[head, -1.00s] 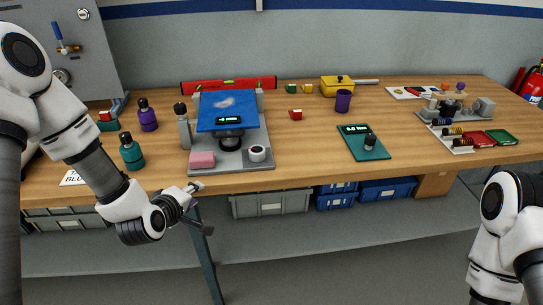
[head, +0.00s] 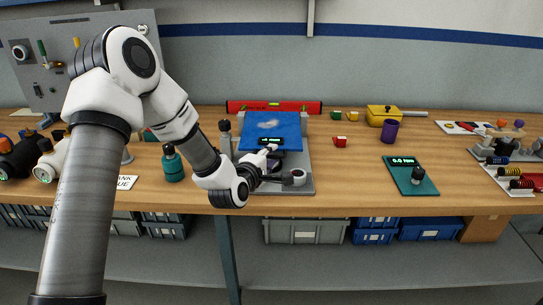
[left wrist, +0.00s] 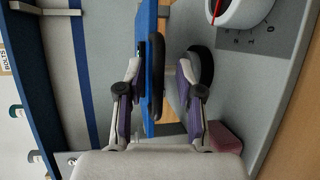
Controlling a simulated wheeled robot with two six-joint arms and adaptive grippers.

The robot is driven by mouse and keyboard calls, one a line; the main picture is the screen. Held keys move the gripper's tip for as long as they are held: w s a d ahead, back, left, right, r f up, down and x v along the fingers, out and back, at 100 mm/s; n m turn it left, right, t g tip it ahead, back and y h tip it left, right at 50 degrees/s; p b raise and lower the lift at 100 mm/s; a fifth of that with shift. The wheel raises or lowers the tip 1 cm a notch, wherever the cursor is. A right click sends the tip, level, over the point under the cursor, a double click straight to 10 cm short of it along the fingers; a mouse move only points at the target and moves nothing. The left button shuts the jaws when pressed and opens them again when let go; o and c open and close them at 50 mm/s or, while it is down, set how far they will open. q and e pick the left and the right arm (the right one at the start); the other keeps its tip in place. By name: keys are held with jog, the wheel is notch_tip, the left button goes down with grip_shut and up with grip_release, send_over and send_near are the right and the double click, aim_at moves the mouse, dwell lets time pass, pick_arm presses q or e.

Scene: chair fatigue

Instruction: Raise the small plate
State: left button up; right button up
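The test rig has a blue panel (head: 285,124) above a grey base (head: 303,186). In the left wrist view, a thin black disc (left wrist: 157,85), apparently the small plate, sits edge-on against the blue panel (left wrist: 147,30). A second black disc (left wrist: 203,65) lies beyond a gap, near the base. My left gripper (head: 272,152) is at the rig's front, below the small display. Contact cannot be told. My right gripper is not in view.
A white dial (head: 299,177) stands on the base's right, and a pink block (left wrist: 225,137) is nearby. A teal bottle (head: 172,165) stands left of the rig. A red level (head: 275,106) lies behind it. A teal gauge (head: 411,176) is farther right with clear table between.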

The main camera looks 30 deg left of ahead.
pick_arm(q)
jog(key=shift+w, duration=0.15)
jog(key=shift+s+r, duration=0.15)
jog(key=shift+s, duration=0.1)
jog(key=shift+c, duration=1)
grip_shut()
